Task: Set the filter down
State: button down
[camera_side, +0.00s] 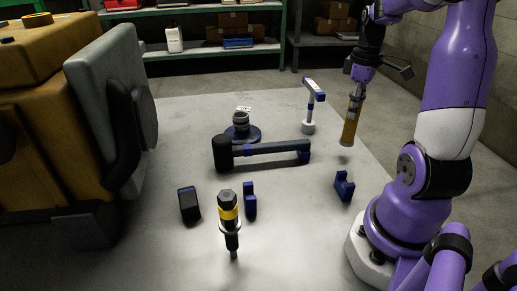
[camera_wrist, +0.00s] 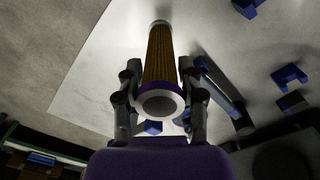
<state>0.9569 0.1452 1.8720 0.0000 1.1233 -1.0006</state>
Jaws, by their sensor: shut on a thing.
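The filter (camera_side: 351,122) is a long cylinder with a yellow-brown pleated body and pale end caps. My gripper (camera_side: 358,87) is shut on its upper end, and the filter hangs nearly upright below it, slightly tilted. In the wrist view the filter (camera_wrist: 160,60) runs away from the camera between the two fingers of my gripper (camera_wrist: 161,105), its near ring-shaped end facing the camera. The filter's lower end is over the right part of the pale floor sheet (camera_side: 185,115); I cannot tell whether it touches.
Left of the filter are a white-and-blue T-shaped stand (camera_side: 310,105), a long dark-blue part (camera_side: 275,149) and a round-based part (camera_side: 241,130). A blue bracket (camera_side: 344,186) lies nearer my base. A yellow-banded tool (camera_side: 229,212) stands in front. The yellow engine (camera_side: 40,110) fills the left.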

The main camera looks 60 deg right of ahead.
jog(key=shift+f, duration=1.8)
jog(key=shift+f, duration=0.2)
jog(key=shift+c, duration=2.1)
grip_release()
jog(key=r, duration=1)
jog(key=shift+w+a+r, duration=0.1)
jog(key=shift+w+a, duration=0.15)
jog(key=shift+w, duration=0.05)
jog(key=w+a+r+t+h, duration=0.1)
jog(key=w+a, duration=0.3)
jog(key=a, duration=0.7)
jog(key=shift+t, duration=0.5)
jog(key=shift+o, duration=0.5)
jog(key=s+a+f+t, duration=0.1)
jog(key=a+f+t, duration=0.1)
jog(key=a, duration=1)
jog(key=shift+t+y, duration=0.4)
jog(key=shift+t, duration=0.3)
jog(key=shift+s+a+f+m, duration=0.1)
jog(key=shift+a+f+m, duration=0.05)
jog(key=shift+a+m, duration=0.15)
